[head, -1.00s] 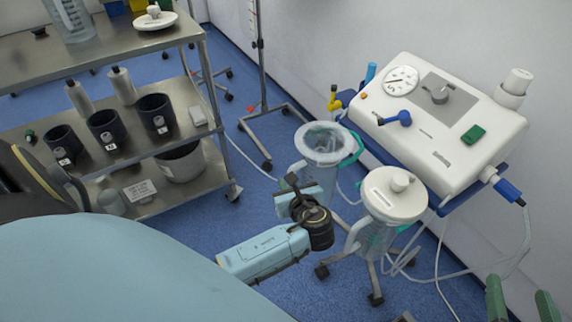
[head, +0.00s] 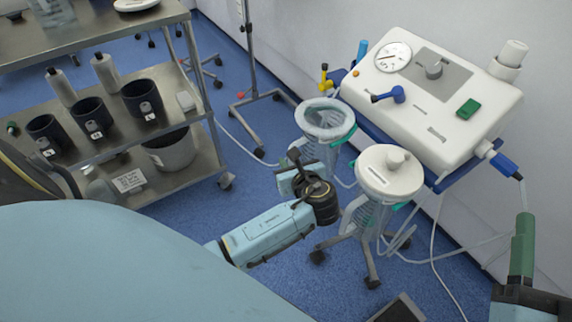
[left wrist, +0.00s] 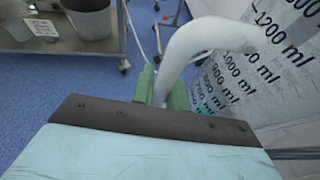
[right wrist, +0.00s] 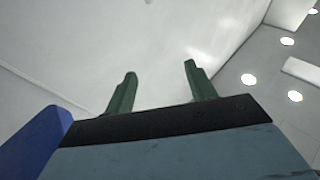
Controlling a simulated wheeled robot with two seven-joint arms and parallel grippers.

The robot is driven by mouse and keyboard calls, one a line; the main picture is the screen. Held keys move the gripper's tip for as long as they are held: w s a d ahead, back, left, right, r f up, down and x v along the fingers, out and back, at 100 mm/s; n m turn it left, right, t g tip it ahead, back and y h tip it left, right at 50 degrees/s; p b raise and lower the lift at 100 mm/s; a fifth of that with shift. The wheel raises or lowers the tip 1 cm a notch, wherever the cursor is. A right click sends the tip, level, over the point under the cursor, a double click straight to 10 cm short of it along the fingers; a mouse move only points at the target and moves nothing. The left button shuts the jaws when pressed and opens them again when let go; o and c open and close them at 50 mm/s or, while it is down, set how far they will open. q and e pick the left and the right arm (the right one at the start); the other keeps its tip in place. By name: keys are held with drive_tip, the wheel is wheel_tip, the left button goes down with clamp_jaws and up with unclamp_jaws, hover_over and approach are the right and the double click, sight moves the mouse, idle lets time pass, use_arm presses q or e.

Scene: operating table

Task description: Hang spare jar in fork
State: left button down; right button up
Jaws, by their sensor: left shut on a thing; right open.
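The spare jar (head: 325,119) is clear, with a grey open rim, and stands upright beside the suction unit. My left gripper (head: 301,168) is at its left side; in the left wrist view the green fingers (left wrist: 161,88) are shut on its pale handle (left wrist: 185,48), with the graduated wall (left wrist: 245,70) to the right. A teal fork (head: 348,136) shows at the jar's right, just under the rim; I cannot tell whether the jar rests in it. My right gripper (right wrist: 160,70) is open and empty; in the head view one green finger (head: 522,245) shows at lower right.
A white-lidded jar (head: 389,172) hangs close to the right of my left wrist. The white suction unit (head: 440,95) stands behind both jars, with hoses at right. A steel trolley (head: 190,170) with dark cups is at left.

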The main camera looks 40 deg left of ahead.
use_arm(q)
drive_tip(key=shift+w+d+f+b, duration=0.3)
drive_tip(key=shift+w+f+b, duration=0.4)
drive_tip(key=shift+w, duration=0.15)
use_arm(e)
drive_tip(key=shift+s+r+t+y, duration=0.25)
drive_tip(key=shift+s+r+t, duration=0.3)
drive_tip(key=shift+r+t, duration=0.35)
drive_tip(key=shift+s+r+t+y, duration=0.25)
drive_tip(key=shift+s+r+t, duration=0.3)
drive_tip(key=shift+r+t, duration=0.3)
use_arm(q)
drive_tip(key=c, duration=1.3)
unclamp_jaws()
drive_tip(key=shift+f, duration=0.1)
use_arm(e)
drive_tip(key=shift+r, duration=0.1)
